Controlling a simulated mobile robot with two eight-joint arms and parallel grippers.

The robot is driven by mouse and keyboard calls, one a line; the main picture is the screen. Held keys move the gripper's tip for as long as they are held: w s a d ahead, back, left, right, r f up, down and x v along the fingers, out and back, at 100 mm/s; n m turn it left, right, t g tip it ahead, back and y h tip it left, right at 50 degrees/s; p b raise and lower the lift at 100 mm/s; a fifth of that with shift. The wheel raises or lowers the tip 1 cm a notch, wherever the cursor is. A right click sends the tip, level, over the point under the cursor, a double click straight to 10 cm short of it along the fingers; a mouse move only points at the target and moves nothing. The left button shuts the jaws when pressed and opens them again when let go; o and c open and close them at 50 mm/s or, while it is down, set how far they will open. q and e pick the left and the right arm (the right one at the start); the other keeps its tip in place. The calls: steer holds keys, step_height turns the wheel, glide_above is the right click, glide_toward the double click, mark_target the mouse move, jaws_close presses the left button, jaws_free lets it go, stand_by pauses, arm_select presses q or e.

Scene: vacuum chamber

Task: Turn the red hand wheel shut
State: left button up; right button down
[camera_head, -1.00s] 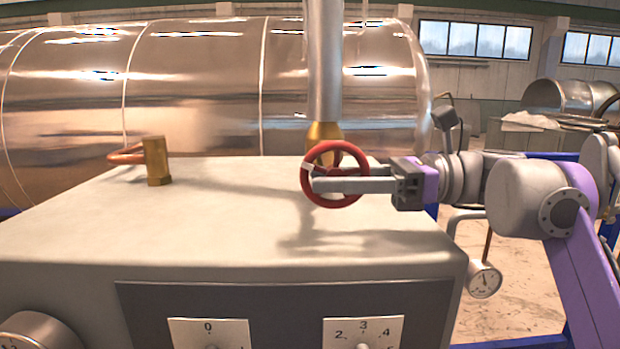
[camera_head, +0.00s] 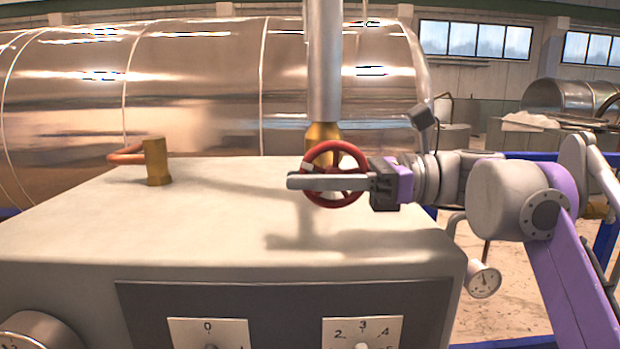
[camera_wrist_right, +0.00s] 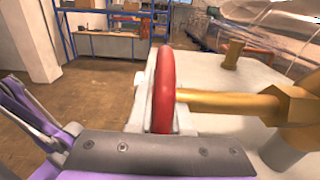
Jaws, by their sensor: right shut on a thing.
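The red hand wheel (camera_head: 336,146) stands upright on the brass valve body (camera_head: 322,136) below the grey vertical pipe. Its rim has a pale mark at the left. My right gripper (camera_head: 296,182) comes in from the right, its fingers lying across the wheel and reaching past its left rim. It is shut on the wheel. In the right wrist view the wheel (camera_wrist_right: 163,88) is seen edge-on in front of the gripper palm, with the brass stem (camera_wrist_right: 222,102) running right from it. The finger behind the wheel is mostly hidden in the head view. My left gripper is not in view.
A pale cabinet top (camera_head: 215,222) lies below the wheel, with dials on its front. A brass fitting (camera_head: 156,162) stands on it at the left. A large shiny tank (camera_head: 190,85) is behind. A pressure gauge (camera_head: 483,280) hangs at the right.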

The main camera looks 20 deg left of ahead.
steer(key=shift+g+y+b, duration=0.3)
steer(key=shift+y+b, duration=0.4)
steer(key=shift+y, duration=0.2)
steer(key=shift+r+y, duration=0.25)
steer(key=shift+y, duration=0.15)
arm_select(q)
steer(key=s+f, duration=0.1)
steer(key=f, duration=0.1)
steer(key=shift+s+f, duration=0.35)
arm_select(e)
steer(key=shift+r, duration=0.1)
steer(key=c, duration=0.8)
jaws_free()
steer(key=shift+c, duration=0.2)
